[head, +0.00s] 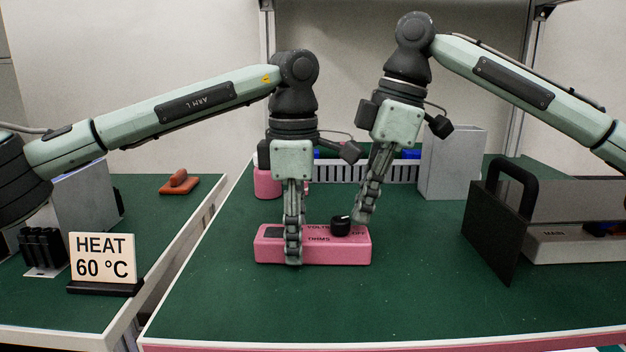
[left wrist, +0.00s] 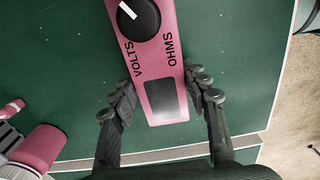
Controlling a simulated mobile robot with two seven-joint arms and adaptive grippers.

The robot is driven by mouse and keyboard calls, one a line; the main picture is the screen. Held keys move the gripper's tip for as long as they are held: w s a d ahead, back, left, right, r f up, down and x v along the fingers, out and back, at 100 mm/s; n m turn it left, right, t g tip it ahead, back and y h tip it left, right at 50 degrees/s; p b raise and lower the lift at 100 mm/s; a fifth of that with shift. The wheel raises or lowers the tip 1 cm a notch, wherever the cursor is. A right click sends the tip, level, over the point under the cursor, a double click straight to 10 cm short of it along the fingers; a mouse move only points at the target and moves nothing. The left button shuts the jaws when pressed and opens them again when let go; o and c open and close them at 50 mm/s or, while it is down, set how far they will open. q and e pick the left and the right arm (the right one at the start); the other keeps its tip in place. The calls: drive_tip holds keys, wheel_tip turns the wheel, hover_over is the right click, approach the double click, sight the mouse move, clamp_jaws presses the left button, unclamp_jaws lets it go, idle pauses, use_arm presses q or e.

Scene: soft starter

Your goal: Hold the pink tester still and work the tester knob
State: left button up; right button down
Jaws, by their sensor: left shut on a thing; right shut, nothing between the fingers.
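The pink tester (head: 340,253) lies flat on the green table, its long side across the head view. It has a dark display and VOLTS and OHMS lettering. The black tester knob (head: 340,225) with a white mark sits on its top. My left gripper (head: 293,258) is shut on the tester's left part, fingers on its front and back sides; the left wrist view shows the fingers (left wrist: 160,98) on both sides by the display, and the knob (left wrist: 139,18) beyond them. My right gripper (head: 361,222) is shut and empty, its tips just right of the knob; I cannot tell whether they touch it.
A black panel with a handle (head: 495,230) stands at the right, before a grey unit (head: 575,243). A white rack (head: 370,170), a grey box (head: 453,163) and a pink container (head: 267,184) stand behind. A HEAT 60 °C sign (head: 103,258) is at left. The front table is clear.

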drive_tip(key=shift+s+a, duration=0.15)
drive_tip(key=shift+a, duration=0.2)
idle(0.7)
use_arm(q)
drive_tip(key=shift+d, duration=0.1)
use_arm(e)
drive_tip(key=shift+s, duration=0.65)
drive_tip(key=shift+a, duration=0.1)
drive_tip(key=shift+s, duration=0.1)
drive_tip(key=shift+d, duration=0.4)
drive_tip(key=shift+r, duration=0.2)
drive_tip(key=v, duration=0.3)
drive_tip(key=a+v, duration=0.1)
drive_tip(key=v, duration=0.1)
drive_tip(key=shift+r, duration=0.4)
